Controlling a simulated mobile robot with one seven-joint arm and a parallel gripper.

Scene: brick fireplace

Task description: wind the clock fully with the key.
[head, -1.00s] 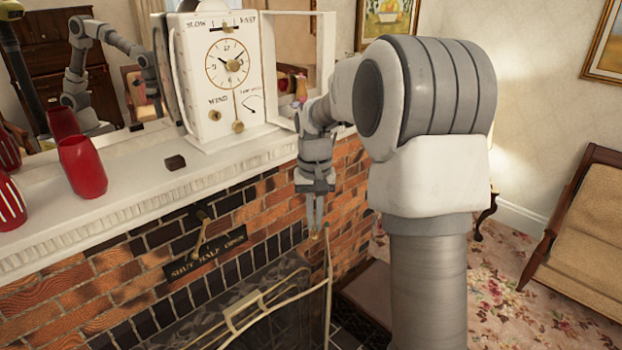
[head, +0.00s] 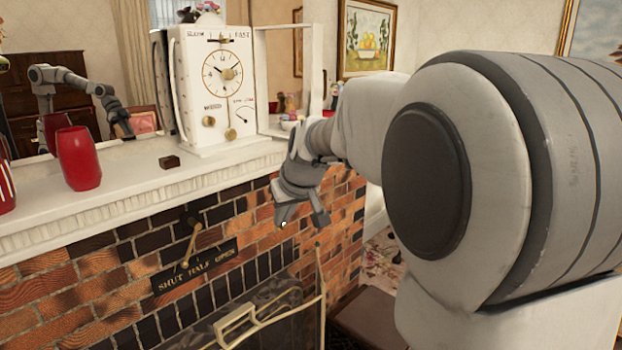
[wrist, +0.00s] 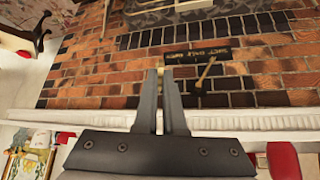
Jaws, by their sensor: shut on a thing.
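The white clock (head: 212,105) stands upright on the mantel in the head view, its framed glass door (head: 293,75) swung open to the right. Its dial (head: 222,73) is in the upper half, with a small round winding hole (head: 209,121) at lower left and a brass pendulum bob (head: 231,133) below. My gripper (head: 284,220) is below and right of the clock, in front of the brick wall. It is shut on the key (head: 283,224), of which only a tiny brass glint shows. In the wrist view the fingers (wrist: 161,74) show close together; the key cannot be made out.
A red vase (head: 77,158) and a small dark block (head: 169,162) stand on the white mantel (head: 130,178) left of the clock. A brass damper lever (head: 189,245) sticks out above the fireplace. A fire screen (head: 270,325) stands below my gripper. A mirror is behind the mantel.

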